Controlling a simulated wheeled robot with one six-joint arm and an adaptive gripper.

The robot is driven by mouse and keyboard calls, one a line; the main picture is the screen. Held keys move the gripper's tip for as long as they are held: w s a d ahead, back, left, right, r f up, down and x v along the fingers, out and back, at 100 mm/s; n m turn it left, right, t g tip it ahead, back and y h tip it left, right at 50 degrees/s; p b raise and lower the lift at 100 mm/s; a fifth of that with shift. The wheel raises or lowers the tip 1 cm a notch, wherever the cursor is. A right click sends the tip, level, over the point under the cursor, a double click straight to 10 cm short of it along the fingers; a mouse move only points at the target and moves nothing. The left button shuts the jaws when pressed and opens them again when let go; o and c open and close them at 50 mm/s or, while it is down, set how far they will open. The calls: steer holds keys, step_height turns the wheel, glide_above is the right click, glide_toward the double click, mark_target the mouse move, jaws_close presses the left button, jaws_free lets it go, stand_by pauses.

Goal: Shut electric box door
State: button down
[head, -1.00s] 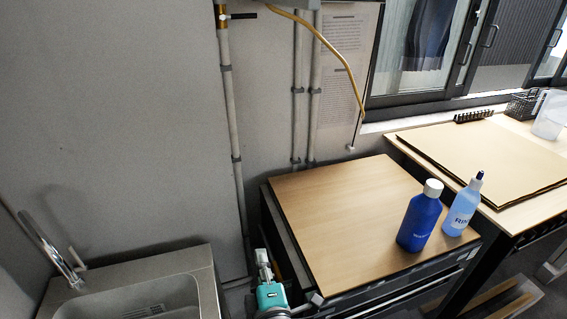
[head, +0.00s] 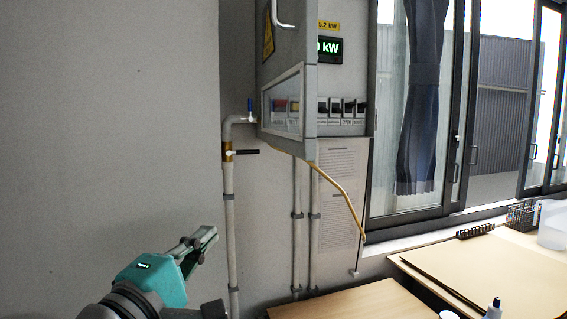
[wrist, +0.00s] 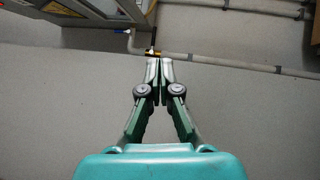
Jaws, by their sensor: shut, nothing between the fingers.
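The electric box (head: 343,75) hangs on the wall at the top centre of the head view. Breakers and a lit kW display show inside the box. My gripper (head: 212,233) is shut and empty, lower left of the door and apart from it. In the wrist view, the closed fingertips (wrist: 160,62) point towards the wall, and the door (wrist: 85,10) shows at the upper left.
A grey pipe with a valve (head: 240,152) runs down the wall left of the box. A yellow cable (head: 340,190) hangs below the box. A wooden-topped cabinet (head: 355,302) stands below, and a desk (head: 470,265) stands right under the window. The wall on the left is clear.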

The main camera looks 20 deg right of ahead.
steer(key=s+r+m+g+h, duration=0.1)
steer(key=s+r+g, duration=0.1)
steer(key=s+r, duration=0.3)
steer(key=s+r+m+g, duration=0.2)
steer(key=r, duration=0.5)
glide_toward(296, 151)
steer(key=x, duration=0.5)
steer(key=shift+w, duration=0.45)
steer(key=shift+d, duration=0.35)
